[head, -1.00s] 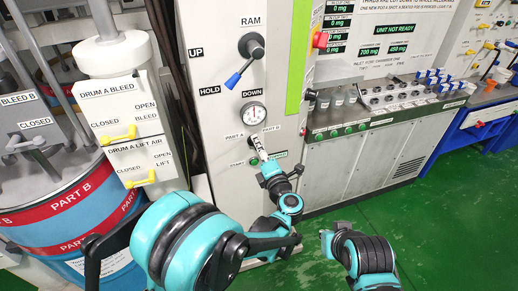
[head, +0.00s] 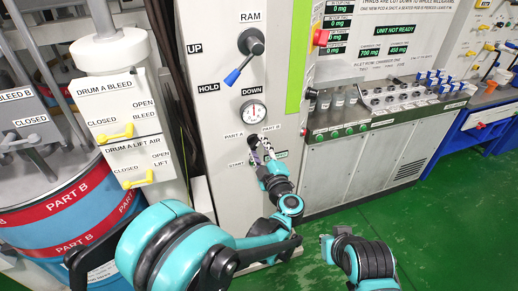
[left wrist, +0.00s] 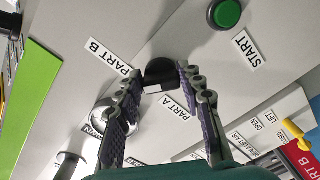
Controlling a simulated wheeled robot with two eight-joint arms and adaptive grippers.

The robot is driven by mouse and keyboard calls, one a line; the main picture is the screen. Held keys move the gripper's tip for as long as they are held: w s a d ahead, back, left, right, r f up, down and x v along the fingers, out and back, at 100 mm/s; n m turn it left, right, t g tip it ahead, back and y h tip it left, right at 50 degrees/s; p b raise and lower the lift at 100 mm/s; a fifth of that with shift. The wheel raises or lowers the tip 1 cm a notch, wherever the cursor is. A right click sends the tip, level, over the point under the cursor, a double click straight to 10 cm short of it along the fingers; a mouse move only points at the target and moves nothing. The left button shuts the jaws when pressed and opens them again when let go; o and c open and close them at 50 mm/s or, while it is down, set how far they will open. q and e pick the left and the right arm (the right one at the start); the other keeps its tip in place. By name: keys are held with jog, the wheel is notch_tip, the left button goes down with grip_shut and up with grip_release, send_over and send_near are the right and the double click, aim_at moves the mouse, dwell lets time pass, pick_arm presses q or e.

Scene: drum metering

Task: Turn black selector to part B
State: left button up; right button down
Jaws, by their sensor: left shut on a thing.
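The black selector (left wrist: 160,71) sits on the grey panel between the PART B label (left wrist: 109,57) and the PART A label (left wrist: 177,107) in the left wrist view. My left gripper (left wrist: 160,76) is shut on it, with one purple-padded finger on each side. In the head view, my left gripper (head: 261,147) reaches up to the panel just below the PART A label (head: 233,136) and the PART B label (head: 271,127). The fingers mostly hide the selector there, and I cannot tell which label it points to.
The green START button (left wrist: 225,13) is close to the selector. A round gauge (head: 253,111) and the blue-tipped RAM lever (head: 240,68) are above it. Yellow-handled drum valves (head: 116,132) are at the left. The green floor (head: 430,235) is clear at the right.

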pick_arm(q)
jog(key=shift+f+m, duration=0.1)
jog(key=shift+m, duration=0.9)
jog(key=o, duration=1.2)
jog(key=shift+c, duration=0.2)
jog(key=v, duration=0.7)
jog(key=shift+s, duration=0.25)
